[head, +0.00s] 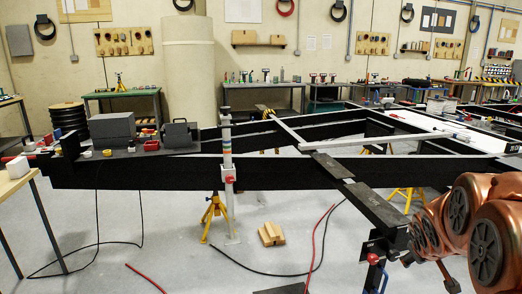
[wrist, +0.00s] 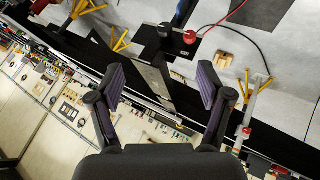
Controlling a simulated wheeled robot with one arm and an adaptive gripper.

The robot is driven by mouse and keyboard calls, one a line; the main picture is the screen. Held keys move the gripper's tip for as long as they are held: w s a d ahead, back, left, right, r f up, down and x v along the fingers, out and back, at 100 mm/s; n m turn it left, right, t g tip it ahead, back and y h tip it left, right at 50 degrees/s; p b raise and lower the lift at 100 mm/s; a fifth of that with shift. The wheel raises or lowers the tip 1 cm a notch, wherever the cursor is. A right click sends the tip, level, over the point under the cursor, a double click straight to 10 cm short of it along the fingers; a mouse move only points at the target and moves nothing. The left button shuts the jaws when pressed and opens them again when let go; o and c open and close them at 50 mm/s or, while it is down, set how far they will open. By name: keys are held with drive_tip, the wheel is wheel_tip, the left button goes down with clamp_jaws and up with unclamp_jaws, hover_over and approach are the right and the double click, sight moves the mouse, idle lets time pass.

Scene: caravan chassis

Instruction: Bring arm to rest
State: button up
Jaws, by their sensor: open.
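My gripper (wrist: 160,88) shows in the wrist view with its two dark, purple-sided fingers spread apart and nothing between them. Behind the gap lie the black chassis beams and a grey plate. In the head view only my copper-coloured arm links (head: 468,232) show at the right edge; the gripper itself is not clearly visible there. The black caravan chassis (head: 120,174) spans the head view from left to right, with a dark plate (head: 375,204) slanting down from it towards my arm.
A yellow stand (head: 215,218) and a white upright post (head: 228,165) are at the front beam. A wooden block (head: 271,234) and red and black cables lie on the floor. A grey box (head: 112,126) sits on the chassis at left. Open floor lies in front.

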drive_tip(key=s+a+r+g+y+p, duration=0.1)
drive_tip(key=s+a+r+g+p, duration=0.2)
drive_tip(key=s+a, duration=0.4)
drive_tip(key=s+a+r+m+g+y+p, duration=0.1)
drive_tip(key=s+a+r+g+y+p, duration=0.1)
drive_tip(key=s+a, duration=0.6)
drive_tip(key=s+a+r+m+g+y+p, duration=0.1)
drive_tip(key=s+a+r+g+p, duration=0.2)
drive_tip(key=s, duration=1.5)
drive_tip(key=a+r+p, duration=0.2)
drive_tip(key=a+p, duration=0.1)
drive_tip(key=a, duration=0.2)
drive_tip(key=shift+s+g+y, duration=0.3)
drive_tip(key=shift+y, duration=0.1)
